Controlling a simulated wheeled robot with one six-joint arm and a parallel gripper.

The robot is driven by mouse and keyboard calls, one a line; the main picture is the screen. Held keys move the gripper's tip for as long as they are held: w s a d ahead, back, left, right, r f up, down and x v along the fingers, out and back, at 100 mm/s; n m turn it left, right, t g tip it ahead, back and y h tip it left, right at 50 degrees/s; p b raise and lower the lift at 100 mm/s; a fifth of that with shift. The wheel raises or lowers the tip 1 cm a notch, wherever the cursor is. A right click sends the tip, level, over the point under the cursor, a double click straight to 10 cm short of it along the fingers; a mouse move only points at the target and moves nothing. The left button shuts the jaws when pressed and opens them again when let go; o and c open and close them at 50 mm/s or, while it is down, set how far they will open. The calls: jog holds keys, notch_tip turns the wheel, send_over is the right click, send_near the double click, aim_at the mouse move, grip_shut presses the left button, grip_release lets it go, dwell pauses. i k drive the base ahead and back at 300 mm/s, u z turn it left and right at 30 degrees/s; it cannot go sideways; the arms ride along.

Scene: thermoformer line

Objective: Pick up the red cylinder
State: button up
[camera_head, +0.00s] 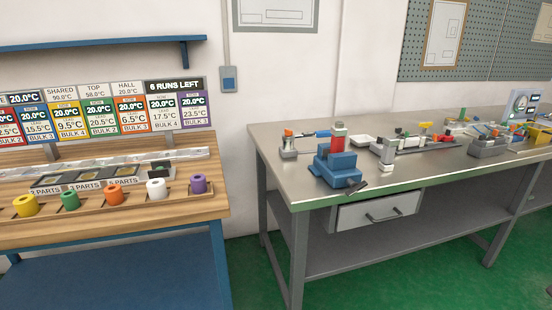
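My gripper is not in this view.

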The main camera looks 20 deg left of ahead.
aim_at(337, 146)
jog(key=u, duration=0.2)
jog(key=k, duration=0.65)
jog(key=u, duration=1.4)
jog(key=i, duration=0.9)
jog(key=u, duration=0.55)
jog(key=i, duration=0.8)
jog(key=z, duration=0.6)
jog(key=i, duration=0.8)
jog(key=z, duration=0.85)
